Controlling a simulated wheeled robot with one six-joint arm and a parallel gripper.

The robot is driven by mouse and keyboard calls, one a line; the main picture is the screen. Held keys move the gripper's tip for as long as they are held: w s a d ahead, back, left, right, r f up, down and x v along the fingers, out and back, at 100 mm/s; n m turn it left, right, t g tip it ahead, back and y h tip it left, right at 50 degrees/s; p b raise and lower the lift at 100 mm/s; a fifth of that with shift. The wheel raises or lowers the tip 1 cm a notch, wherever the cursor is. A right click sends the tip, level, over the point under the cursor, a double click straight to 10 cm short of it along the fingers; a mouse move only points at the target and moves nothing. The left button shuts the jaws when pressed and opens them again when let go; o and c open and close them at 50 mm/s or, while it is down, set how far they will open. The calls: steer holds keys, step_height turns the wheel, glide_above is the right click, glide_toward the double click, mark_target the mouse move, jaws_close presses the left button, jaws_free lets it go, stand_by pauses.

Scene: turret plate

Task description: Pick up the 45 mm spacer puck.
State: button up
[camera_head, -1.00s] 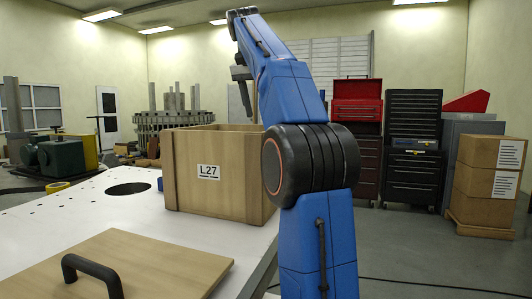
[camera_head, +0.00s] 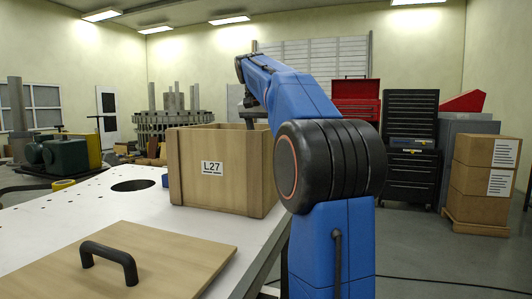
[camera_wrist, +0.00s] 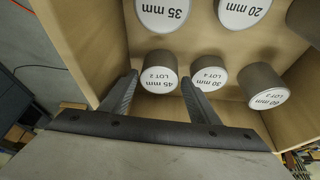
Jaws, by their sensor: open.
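The 45 mm spacer puck (camera_wrist: 159,73) is a brownish-grey cylinder with a white top labelled "45 mm LOT 2". It stands inside the wooden crate (camera_head: 225,185) marked L27, near the wall closest to my gripper in the wrist view. My gripper (camera_wrist: 159,78) is open, with one finger on either side of the puck in that view. I cannot tell whether the fingertips are down at its height; no contact shows. In the head view my gripper (camera_head: 252,106) is over the crate, and the crate wall hides the pucks.
Beside it stand the 30 mm (camera_wrist: 208,74), 60 mm (camera_wrist: 262,87), 35 mm (camera_wrist: 163,12) and 20 mm (camera_wrist: 243,12) pucks. Another puck (camera_wrist: 306,22) has no readable label. The white table (camera_head: 75,219) bears a wooden lid (camera_head: 165,262) with a black handle and has a round hole (camera_head: 133,185).

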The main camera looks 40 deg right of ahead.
steer(key=shift+x, duration=0.95)
steer(key=shift+d, duration=0.1)
steer(key=shift+s, duration=0.1)
steer(key=c, duration=1.1)
steer(key=shift+r, duration=0.15)
